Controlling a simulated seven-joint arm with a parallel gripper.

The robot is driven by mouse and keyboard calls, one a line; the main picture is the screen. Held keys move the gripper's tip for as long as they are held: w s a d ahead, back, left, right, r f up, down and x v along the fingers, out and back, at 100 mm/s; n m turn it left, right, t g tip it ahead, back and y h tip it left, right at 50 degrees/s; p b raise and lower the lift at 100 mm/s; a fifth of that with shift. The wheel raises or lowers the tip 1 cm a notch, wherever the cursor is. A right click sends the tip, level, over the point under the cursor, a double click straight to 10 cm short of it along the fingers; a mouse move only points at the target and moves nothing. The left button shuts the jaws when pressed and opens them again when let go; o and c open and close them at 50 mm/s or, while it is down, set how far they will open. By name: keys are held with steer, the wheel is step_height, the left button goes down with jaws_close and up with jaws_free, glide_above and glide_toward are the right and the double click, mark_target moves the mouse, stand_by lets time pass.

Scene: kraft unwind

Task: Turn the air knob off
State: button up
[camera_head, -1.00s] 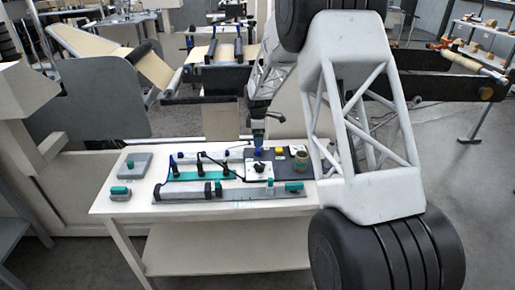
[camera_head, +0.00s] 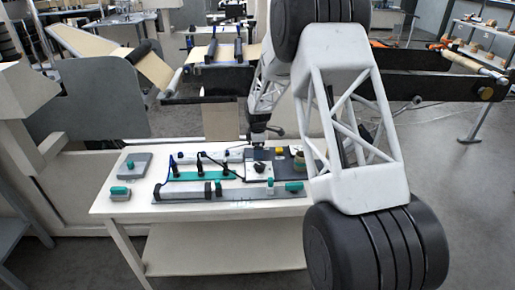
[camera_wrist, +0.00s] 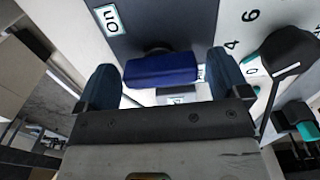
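The blue air knob (camera_wrist: 162,69) shows in the wrist view on a dark panel, its long side lying across the picture. An "On" label (camera_wrist: 110,19) is above and left of it. A small white label right of the knob is partly hidden and unreadable. My gripper (camera_wrist: 163,78) is open, with one dark blue finger on each side of the knob and narrow gaps between. Whether the fingertips reach down beside the knob I cannot tell. In the head view my gripper (camera_head: 257,148) is over the back of the control panel (camera_head: 283,165), and the knob is hidden there.
A black dial knob (camera_wrist: 289,48) with printed numbers is right of my gripper; it also shows in the head view (camera_head: 259,167). Green-topped fixtures (camera_head: 200,173) stand to the left on the white table (camera_head: 130,206).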

steer(key=c, duration=0.8)
steer(key=shift+m, duration=0.3)
steer(key=m, duration=0.3)
steer(key=shift+m, duration=0.4)
steer(key=m, duration=0.4)
steer(key=shift+m, duration=0.3)
steer(key=m, duration=0.4)
steer(key=shift+m, duration=2.1)
